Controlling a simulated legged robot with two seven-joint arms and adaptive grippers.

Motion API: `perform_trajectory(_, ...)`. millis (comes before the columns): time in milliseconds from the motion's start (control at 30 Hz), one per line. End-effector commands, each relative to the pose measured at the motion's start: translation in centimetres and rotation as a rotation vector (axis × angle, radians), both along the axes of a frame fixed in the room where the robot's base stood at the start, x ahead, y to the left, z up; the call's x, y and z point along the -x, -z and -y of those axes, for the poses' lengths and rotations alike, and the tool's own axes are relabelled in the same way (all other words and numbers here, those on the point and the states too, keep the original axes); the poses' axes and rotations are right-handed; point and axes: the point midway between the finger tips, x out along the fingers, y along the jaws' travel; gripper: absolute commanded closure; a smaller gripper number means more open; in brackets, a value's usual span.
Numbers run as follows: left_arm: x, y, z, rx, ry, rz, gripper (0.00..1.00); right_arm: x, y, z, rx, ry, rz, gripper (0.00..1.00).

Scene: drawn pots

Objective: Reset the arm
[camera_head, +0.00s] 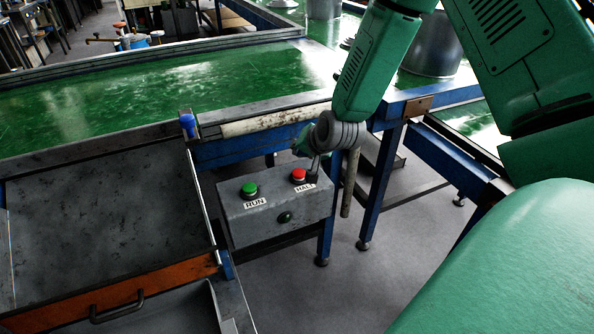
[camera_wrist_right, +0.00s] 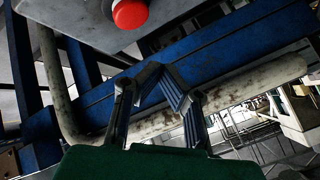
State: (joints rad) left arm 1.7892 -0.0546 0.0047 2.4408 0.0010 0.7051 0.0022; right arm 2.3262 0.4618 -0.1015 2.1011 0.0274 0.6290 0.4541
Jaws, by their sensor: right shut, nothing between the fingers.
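My right arm (camera_head: 378,60) is green and comes down from the top right in the head view. Its gripper (camera_head: 311,166) is beside the red HALT button (camera_head: 298,174) on a grey control box (camera_head: 275,212). In the right wrist view, the two fingers of the gripper (camera_wrist_right: 158,76) come together with nothing between them. The red button (camera_wrist_right: 130,13) shows there at the top, apart from the fingertips. A green RUN button (camera_head: 249,188) and a small dark button (camera_head: 285,216) are also on the box. My left gripper is not in view.
A green conveyor (camera_head: 150,92) with a blue frame runs behind the box. A dark worn table (camera_head: 105,215) with an orange drawer front (camera_head: 165,280) is at the left. A grey pot (camera_head: 432,45) stands at the back right. Grey floor (camera_head: 310,290) is open below the box.

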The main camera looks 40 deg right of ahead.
Motion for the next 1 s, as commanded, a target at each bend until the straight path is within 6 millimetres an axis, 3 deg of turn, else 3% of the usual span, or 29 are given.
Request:
perform_trajectory(300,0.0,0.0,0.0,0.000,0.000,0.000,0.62,0.1,0.2,-0.2,0.003,-0.005,-0.006,1.00)
perform_trajectory(367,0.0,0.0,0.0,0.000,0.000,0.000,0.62,0.6,0.9,-0.7,0.014,-0.025,-0.025,1.00)
perform_trajectory(467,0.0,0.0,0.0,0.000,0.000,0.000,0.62,2.7,3.4,-2.8,0.058,-0.105,-0.102,1.00)
perform_trajectory(567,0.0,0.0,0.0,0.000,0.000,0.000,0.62,6.7,7.3,-6.1,0.121,-0.244,-0.225,1.00)
perform_trajectory(733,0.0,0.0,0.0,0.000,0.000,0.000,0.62,16.4,13.6,-11.7,0.222,-0.541,-0.461,1.00)
perform_trajectory(900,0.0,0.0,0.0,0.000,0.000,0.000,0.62,25.7,16.9,-15.1,0.272,-0.803,-0.642,1.00)
perform_trajectory(1000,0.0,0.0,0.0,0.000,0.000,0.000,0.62,29.3,17.7,-16.1,0.282,-0.905,-0.706,1.00)
